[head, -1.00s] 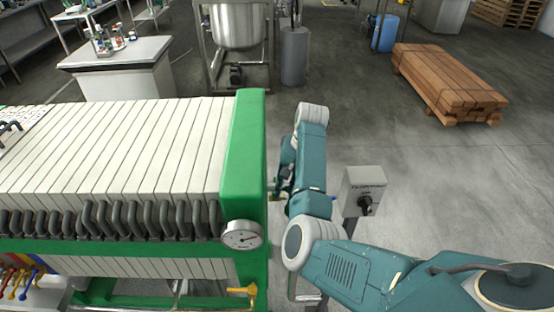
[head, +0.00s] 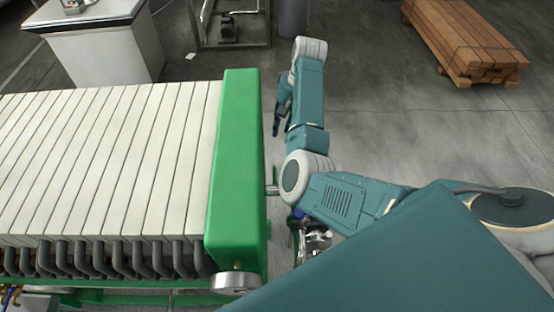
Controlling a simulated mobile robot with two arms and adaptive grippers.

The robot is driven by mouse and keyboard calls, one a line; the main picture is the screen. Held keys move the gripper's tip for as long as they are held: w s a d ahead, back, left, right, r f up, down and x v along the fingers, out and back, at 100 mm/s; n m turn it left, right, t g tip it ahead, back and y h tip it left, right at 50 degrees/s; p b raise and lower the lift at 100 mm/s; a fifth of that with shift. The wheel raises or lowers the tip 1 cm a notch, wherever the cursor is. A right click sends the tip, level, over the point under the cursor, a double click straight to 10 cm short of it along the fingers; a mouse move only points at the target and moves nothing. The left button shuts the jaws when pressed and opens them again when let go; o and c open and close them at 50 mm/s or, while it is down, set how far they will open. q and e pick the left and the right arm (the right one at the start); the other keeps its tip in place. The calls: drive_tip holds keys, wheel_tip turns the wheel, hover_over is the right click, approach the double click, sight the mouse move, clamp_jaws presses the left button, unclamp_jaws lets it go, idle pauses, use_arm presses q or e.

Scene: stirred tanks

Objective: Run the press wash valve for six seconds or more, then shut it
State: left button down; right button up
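The filter press has a green end plate (head: 240,165) and a row of white plates (head: 110,150). Metal pipe fittings with a small blue part (head: 300,214) show just right of the end plate, low down and partly hidden under my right arm. I cannot tell whether this is the wash valve, or how its handle stands. My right gripper (head: 277,122) shows only as dark fingers beside the forearm, above and to the right of the end plate, apart from the fittings. Its opening cannot be made out, and nothing is seen in it. My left gripper is not in view.
A round gauge (head: 234,282) sits at the end plate's lower front. A pale cabinet (head: 100,50) stands at the back left, and a stack of timber (head: 465,42) lies at the back right. Open grey floor (head: 400,120) lies right of my forearm.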

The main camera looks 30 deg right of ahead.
wheel_tip(320, 180, down, 3)
drive_tip(key=b, duration=1)
approach(275, 176)
wheel_tip(275, 176, down, 8)
drive_tip(key=w, duration=0.2)
drive_tip(key=shift+b, duration=0.35)
drive_tip(key=shift+w, duration=0.15)
clamp_jaws()
